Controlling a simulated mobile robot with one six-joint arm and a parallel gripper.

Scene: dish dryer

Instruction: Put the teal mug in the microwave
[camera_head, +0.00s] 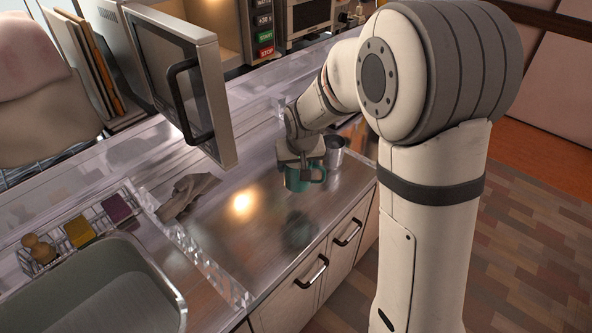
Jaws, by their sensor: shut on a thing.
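The teal mug (298,180) is in the middle of the view, above the metal counter, with its handle to the right. My gripper (303,164) is shut on the mug from above; the fingers are small and partly hidden by it. A dark reflection shows on the counter below, and the mug looks lifted clear of the surface. The microwave (243,35) stands at the back, left of my arm. Its door (222,105) is swung open toward the counter, with a dark handle. The lit interior is only partly visible behind the door.
A metal cup (334,152) stands on the counter just right of the mug. A crumpled grey cloth (188,194) lies to the left. The sink (176,300) and a wire rack with sponges (80,232) are at lower left. The counter front (250,240) is clear.

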